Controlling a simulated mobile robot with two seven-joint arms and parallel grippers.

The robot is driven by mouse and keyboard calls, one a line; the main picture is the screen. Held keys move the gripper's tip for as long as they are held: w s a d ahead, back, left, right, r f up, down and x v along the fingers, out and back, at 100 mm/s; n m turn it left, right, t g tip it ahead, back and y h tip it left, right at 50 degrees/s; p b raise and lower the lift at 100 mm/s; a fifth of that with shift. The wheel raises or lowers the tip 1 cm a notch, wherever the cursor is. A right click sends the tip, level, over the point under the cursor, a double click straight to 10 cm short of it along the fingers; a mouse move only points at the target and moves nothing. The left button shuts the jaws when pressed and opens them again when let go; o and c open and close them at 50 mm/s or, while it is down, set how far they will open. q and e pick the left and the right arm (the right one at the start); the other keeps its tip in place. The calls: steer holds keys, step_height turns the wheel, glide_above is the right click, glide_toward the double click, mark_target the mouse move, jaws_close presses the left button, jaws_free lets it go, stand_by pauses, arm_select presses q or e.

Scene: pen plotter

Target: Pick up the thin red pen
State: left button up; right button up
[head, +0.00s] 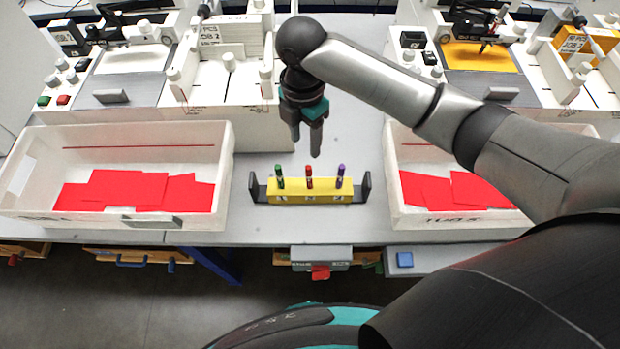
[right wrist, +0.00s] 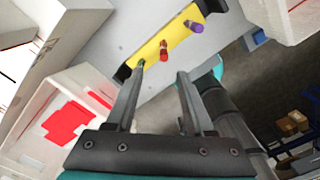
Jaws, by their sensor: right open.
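The thin red pen (head: 309,177) stands upright in the middle of a yellow pen block (head: 325,198) on the grey table. A green pen (head: 280,177) stands to its left and a purple pen (head: 340,177) to its right. My right gripper (head: 306,146) is open and empty, above and behind the block, apart from the pens. In the right wrist view, the red pen (right wrist: 163,52) shows beyond the gap between the open fingers (right wrist: 161,71). The purple pen (right wrist: 195,27) is farther right, and the green pen is mostly hidden near the left fingertip. My left gripper is out of view.
A white bin (head: 228,165) with red sheets stands left of the block, and another (head: 390,155) with red sheets stands right. Dark end brackets (head: 254,187) flank the block. White plotter machines line the back. Bare table lies around the block.

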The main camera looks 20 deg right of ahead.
glide_above(309, 176)
steer(key=w, duration=0.1)
step_height(309, 176, down, 4)
step_height(309, 176, down, 5)
steer(key=shift+w+a+r+b, duration=0.1)
steer(key=shift+w+a+b, duration=0.05)
steer(key=shift+b, duration=0.4)
steer(key=f, duration=0.5)
steer(key=shift+s+d+b, duration=0.25)
steer(key=shift+s+b, duration=0.05)
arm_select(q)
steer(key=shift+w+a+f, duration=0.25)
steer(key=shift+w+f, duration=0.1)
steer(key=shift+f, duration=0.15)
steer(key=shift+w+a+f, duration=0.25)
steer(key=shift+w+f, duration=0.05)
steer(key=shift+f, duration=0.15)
arm_select(e)
steer(key=shift+c, duration=0.3)
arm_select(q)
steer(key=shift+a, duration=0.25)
arm_select(e)
steer(key=shift+r, duration=0.1)
jaws_close()
